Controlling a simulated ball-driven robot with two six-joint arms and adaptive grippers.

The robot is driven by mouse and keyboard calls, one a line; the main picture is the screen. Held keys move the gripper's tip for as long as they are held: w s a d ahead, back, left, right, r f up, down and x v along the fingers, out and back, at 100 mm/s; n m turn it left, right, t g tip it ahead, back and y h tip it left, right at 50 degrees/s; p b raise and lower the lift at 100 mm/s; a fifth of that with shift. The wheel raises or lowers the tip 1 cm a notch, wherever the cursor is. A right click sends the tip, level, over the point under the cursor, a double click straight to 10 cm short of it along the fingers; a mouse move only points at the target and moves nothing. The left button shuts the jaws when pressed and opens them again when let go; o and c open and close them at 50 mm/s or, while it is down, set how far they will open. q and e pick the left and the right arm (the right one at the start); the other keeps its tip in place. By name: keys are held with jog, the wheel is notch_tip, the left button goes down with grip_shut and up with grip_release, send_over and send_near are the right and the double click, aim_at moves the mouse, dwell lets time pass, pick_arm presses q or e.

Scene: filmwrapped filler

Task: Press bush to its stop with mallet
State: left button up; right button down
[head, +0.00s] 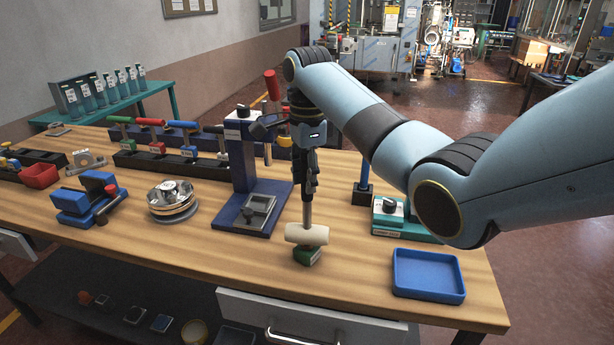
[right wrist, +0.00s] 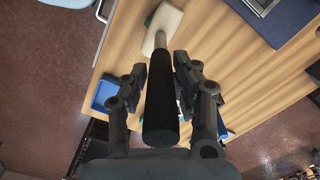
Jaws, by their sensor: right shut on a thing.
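My right gripper (head: 309,188) is shut on the handle of the mallet (head: 307,235), above the front part of the bench. The mallet has a pale cream head and a grey shaft; its head also shows in the right wrist view (right wrist: 158,27), with the black grip (right wrist: 160,105) between my fingers. The mallet hangs head down, directly over a small green block (head: 309,257) near the bench's front edge. The head covers the block's top, and I cannot tell whether they touch. No bush can be made out; the mallet may hide it. My left gripper is not in view.
A blue tray (head: 428,274) lies right of the green block. A dark blue press stand (head: 242,165) rises to the left behind the mallet. A round silver part (head: 172,201) and a blue vise (head: 88,203) stand further left. Bare wood lies between the silver part and the block.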

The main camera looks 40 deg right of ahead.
aim_at(307, 152)
jog(key=shift+s+a+f, duration=0.1)
jog(key=shift+s+f, duration=0.15)
jog(key=shift+f, duration=0.7)
dwell(1.7)
jog(key=shift+w+r, duration=0.2)
jog(key=shift+r, duration=2.5)
jog(key=shift+d, duration=0.25)
